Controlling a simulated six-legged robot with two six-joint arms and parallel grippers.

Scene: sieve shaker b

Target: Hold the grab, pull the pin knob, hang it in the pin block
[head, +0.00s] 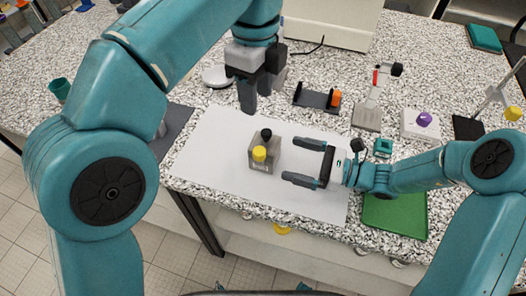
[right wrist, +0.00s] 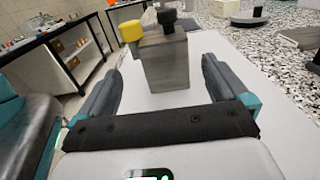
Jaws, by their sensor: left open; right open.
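A grey-brown block (head: 265,164) stands upright on the white mat (head: 215,150), with a yellow knob (head: 259,153) and a black knob (head: 266,134) at its top. In the right wrist view the block (right wrist: 165,65) stands just beyond the fingertips, between their lines, with its yellow knob (right wrist: 130,31) and black knob (right wrist: 167,18). I cannot tell which part is the grab or the pin knob. My right gripper (head: 296,162) is open and empty, right of the block. My left gripper (head: 260,98) is open above the mat's back edge, behind the block, apart from it.
A black holder with an orange part (head: 317,98) stands behind the mat. A stand with a red mark (head: 370,105), a white block with a purple knob (head: 421,122) and a green tray (head: 395,215) are to the right. The mat's left part is clear.

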